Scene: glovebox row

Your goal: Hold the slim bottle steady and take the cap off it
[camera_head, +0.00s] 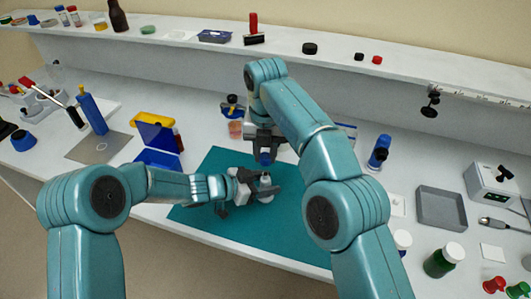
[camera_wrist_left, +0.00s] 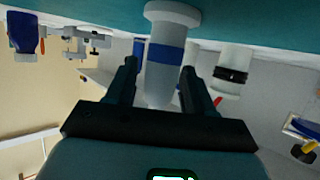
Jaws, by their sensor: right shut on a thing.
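The slim bottle (camera_head: 265,180) is pale and stands on the teal mat between the fingers of my left gripper (camera_head: 268,184). My right gripper (camera_head: 265,154) is above and behind the bottle, shut on a small blue piece that looks like the cap (camera_head: 265,159). In the head view the blue piece appears apart from the bottle.
A blue bottle (camera_head: 378,152), a grey tray (camera_head: 441,208) and a green jar (camera_head: 444,260) are to the right. A shelf (camera_head: 330,62) runs behind.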

